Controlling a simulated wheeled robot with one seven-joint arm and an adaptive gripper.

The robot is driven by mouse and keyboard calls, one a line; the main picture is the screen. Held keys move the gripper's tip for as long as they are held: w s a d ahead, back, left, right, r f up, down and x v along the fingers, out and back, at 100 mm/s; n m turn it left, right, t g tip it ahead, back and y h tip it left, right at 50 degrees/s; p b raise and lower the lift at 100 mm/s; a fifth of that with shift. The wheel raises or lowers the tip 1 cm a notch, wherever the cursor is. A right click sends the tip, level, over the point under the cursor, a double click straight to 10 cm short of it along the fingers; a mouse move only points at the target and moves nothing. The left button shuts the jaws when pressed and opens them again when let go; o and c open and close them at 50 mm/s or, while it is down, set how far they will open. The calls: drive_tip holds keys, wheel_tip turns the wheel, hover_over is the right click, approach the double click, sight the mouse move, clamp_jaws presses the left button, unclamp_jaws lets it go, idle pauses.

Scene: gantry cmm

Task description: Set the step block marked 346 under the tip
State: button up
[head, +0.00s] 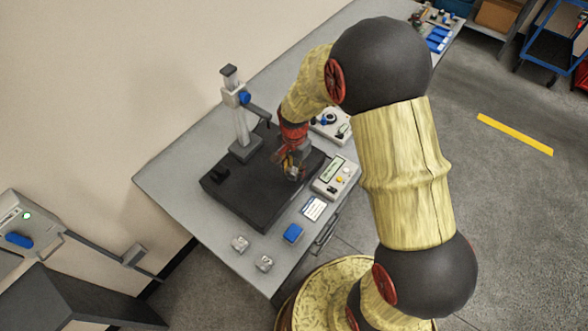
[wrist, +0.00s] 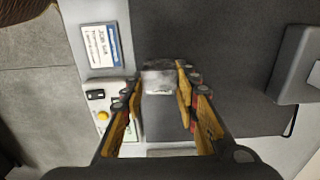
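My gripper (head: 291,163) is over the dark surface plate (head: 245,204), in front of the gauge stand (head: 240,125). In the wrist view its two yellow-and-black fingers (wrist: 160,80) close on the sides of a grey metal step block (wrist: 159,82). No mark can be read on this block. I cannot tell whether it touches the plate. Two other grey step blocks, a rear one (head: 240,243) and a front one (head: 264,263), sit on the table's near end; their marks are too small to read. The tip under the stand's arm cannot be made out.
A readout box (head: 325,188) with a display and yellow button stands right of the plate. A printed card (head: 313,208) and a blue item (head: 292,232) lie near it. The plate's front is clear.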

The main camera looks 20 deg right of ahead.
sight(294, 169)
drive_tip(key=o, duration=0.5)
drive_tip(key=shift+o, duration=0.8)
drive_tip(key=shift+o, duration=1.2)
drive_tip(key=shift+r+p, duration=2.45)
drive_tip(key=shift+r, duration=1.1)
